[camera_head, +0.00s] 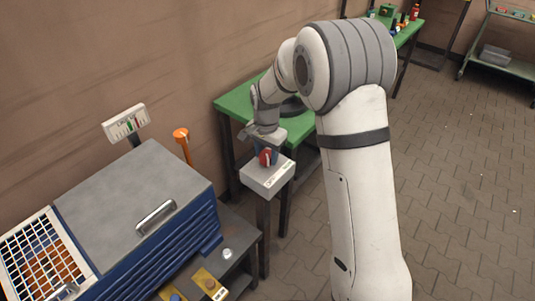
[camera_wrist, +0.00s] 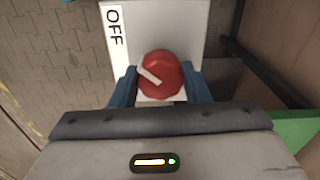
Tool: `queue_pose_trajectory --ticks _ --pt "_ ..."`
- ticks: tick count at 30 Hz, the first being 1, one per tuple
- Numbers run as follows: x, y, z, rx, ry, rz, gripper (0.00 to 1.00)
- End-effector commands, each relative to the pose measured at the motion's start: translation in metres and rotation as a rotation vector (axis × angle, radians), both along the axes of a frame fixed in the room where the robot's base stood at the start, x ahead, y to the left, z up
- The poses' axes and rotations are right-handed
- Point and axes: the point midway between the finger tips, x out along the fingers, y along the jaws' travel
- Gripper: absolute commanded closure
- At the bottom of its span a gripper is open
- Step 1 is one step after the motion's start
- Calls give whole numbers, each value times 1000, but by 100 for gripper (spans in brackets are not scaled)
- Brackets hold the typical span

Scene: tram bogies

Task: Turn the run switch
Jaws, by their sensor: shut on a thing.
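The run switch is a round red knob (camera_wrist: 161,74) with a white pointer line, on a light grey box (camera_wrist: 180,20). In the wrist view the line runs slantwise, from upper left to lower right. A label reading OFF (camera_wrist: 114,27) is on the box, left of the knob. My gripper (camera_wrist: 161,86) has a blue finger on each side of the knob and is shut on it. In the head view the red knob (camera_head: 267,157) shows on top of the box (camera_head: 267,180), with my gripper reaching down to it from above.
A blue cabinet (camera_head: 150,195) with a grey lid stands left of the switch post, with a white grid (camera_head: 40,255) beside it. A green table (camera_head: 300,127) is behind the switch. An orange-topped post (camera_head: 181,135) stands near the wall. Paved floor at right is open.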

Motion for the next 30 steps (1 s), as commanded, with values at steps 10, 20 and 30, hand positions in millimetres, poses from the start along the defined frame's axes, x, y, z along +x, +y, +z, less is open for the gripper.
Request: queue_pose_trajectory --ticks 10,20,30 --pt "0 -1 0 -1 -1 -1 52" --pt "0 0 0 0 0 0 36" --pt "1 0 29 1 -6 0 36"
